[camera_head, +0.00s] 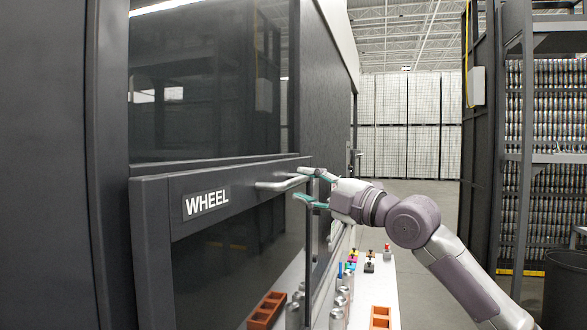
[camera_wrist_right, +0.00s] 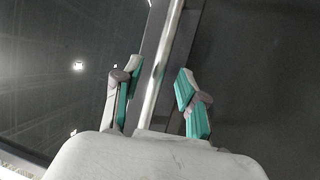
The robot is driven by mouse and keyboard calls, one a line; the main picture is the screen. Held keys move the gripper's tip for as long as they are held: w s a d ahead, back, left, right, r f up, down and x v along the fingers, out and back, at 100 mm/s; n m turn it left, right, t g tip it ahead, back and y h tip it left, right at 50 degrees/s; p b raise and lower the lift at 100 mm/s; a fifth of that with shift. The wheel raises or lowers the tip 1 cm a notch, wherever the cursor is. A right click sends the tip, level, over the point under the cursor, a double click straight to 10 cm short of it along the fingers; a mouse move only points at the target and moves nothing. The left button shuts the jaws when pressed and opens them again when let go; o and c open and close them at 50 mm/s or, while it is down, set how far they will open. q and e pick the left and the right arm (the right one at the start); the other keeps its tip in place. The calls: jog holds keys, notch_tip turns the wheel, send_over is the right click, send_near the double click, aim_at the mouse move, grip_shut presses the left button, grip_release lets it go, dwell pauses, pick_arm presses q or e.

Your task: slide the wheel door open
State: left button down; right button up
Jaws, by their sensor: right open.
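The wheel door (camera_head: 155,245) is a dark framed panel with a dark glass pane and a white-on-black WHEEL label (camera_head: 206,203). It fills the lower left of the head view. A silver bar handle (camera_head: 275,185) is mounted on its upper rail, right of the label. My right gripper (camera_head: 300,185) is open at the handle's right end, with its teal-padded fingers above and below the bar. In the right wrist view the handle (camera_wrist_right: 162,70) runs between the two open fingers (camera_wrist_right: 158,80), with gaps visible on both sides. My left gripper is not in view.
A white counter (camera_head: 392,275) below my right arm bears metal cans (camera_head: 341,300), an orange-red tray (camera_head: 380,317) and small coloured items. A dark bin (camera_head: 565,290) and tall can racks (camera_head: 545,150) stand at right. Open floor lies behind.

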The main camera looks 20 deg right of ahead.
aim_at(299, 183)
jog(key=shift+p+x, duration=0.6)
jog(key=shift+x, duration=1.2)
jog(key=shift+d, duration=0.1)
grip_shut()
